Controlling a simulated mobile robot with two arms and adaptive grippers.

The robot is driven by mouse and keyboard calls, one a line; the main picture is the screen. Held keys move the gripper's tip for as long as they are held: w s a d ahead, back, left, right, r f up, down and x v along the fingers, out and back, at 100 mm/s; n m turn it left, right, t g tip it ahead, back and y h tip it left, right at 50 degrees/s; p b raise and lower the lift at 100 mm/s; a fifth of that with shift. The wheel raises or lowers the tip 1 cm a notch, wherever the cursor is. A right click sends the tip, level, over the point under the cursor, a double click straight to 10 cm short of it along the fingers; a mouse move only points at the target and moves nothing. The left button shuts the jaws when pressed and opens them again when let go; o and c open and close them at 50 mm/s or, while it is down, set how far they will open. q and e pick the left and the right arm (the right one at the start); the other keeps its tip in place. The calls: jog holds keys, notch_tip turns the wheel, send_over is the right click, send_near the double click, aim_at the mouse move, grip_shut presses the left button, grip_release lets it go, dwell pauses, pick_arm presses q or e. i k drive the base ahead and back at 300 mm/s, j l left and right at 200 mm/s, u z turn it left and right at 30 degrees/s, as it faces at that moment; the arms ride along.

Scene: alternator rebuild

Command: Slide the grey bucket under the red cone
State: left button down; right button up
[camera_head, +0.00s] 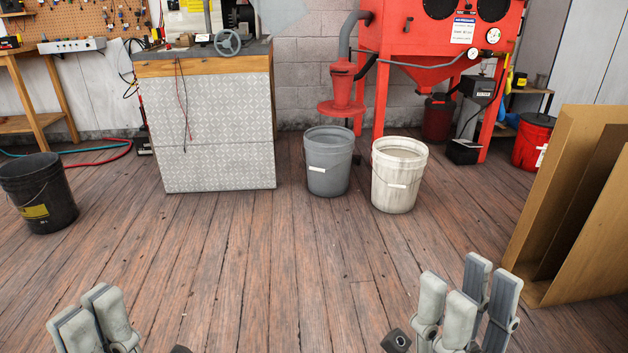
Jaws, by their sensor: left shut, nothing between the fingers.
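The grey bucket (328,170) stands upright on the floor near the middle of the head view, with a white label on its front. The red cone (343,88) hangs from a grey pipe beside the red cabinet, with a wide flange at its lower end. In the picture the flange is just above the bucket's rim and slightly to its right; the bucket looks nearer to me. My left gripper (95,318) is shut and empty at the bottom left. My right gripper (468,298) is at the bottom right, its fingers apart and empty. Both are far from the bucket.
A white bucket (399,180) stands close to the right of the grey one. A workbench (215,130) is to its left. A black bucket (40,195) is at far left. Cardboard (570,200) leans at right. The wooden floor (270,260) in front is clear.

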aim_at(328, 149)
jog(key=i, duration=1.6)
jog(key=i+z, duration=0.3)
jog(key=i, duration=0.25)
jog(key=i+j+z, duration=0.25)
jog(key=i, duration=0.3)
jog(key=i+j+z, duration=0.3)
jog(key=i, duration=0.25)
jog(key=i+j+z, duration=0.3)
jog(key=i+j, duration=0.15)
